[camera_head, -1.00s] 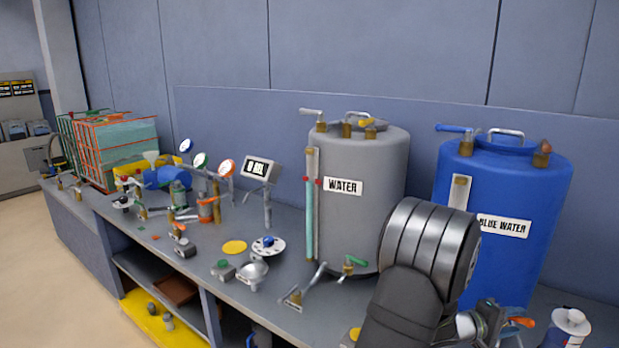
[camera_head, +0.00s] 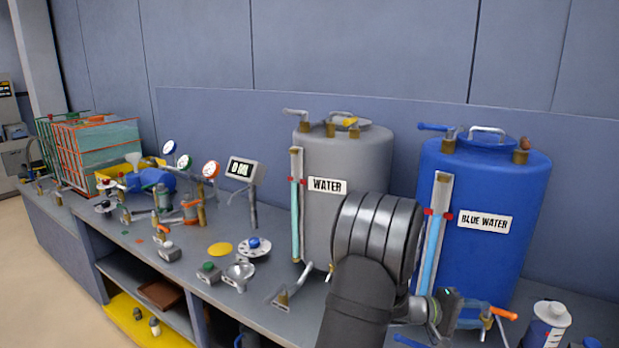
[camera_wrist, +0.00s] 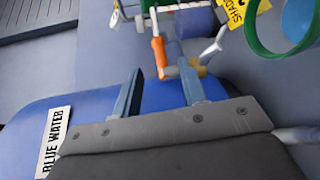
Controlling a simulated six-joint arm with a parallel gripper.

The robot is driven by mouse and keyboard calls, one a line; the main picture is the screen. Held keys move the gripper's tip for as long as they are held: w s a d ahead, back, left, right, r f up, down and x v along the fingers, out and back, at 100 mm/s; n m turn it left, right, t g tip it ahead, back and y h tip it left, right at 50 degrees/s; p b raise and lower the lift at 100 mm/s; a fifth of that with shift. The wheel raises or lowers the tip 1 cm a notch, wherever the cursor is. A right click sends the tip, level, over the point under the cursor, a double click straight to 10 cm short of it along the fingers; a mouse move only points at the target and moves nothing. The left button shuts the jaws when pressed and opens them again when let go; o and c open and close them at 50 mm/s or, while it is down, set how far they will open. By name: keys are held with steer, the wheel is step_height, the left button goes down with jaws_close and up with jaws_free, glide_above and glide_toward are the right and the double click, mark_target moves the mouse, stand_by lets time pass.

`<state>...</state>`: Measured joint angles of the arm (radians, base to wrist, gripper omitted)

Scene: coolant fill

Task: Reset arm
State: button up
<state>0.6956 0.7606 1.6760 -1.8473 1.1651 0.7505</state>
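In the wrist view my gripper (camera_wrist: 160,88) has its two fingers well apart with nothing between them. In the head view, my dark arm stands in front of the grey WATER tank (camera_head: 372,148) and hides its lower right part. The wrist end of the arm is low, near the blue BLUE WATER tank (camera_head: 490,185), and the fingers are hard to make out there. In the wrist view the blue tank (camera_wrist: 85,98) lies behind the fingers. An orange-handled valve (camera_wrist: 160,52) shows past the fingertips, apart from them.
A caged teal tank (camera_head: 98,150) stands at the far left.

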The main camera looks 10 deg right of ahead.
steer(key=v, duration=0.9)
steer(key=s+d+r+m+g+y, duration=0.1)
steer(key=s+d+m+g+y, duration=0.2)
steer(key=s+m+g+y, duration=0.1)
steer(key=shift+s+d+y, duration=0.4)
steer(key=shift+s+y, duration=0.1)
steer(key=shift+s, duration=0.7)
steer(key=shift+r, duration=0.1)
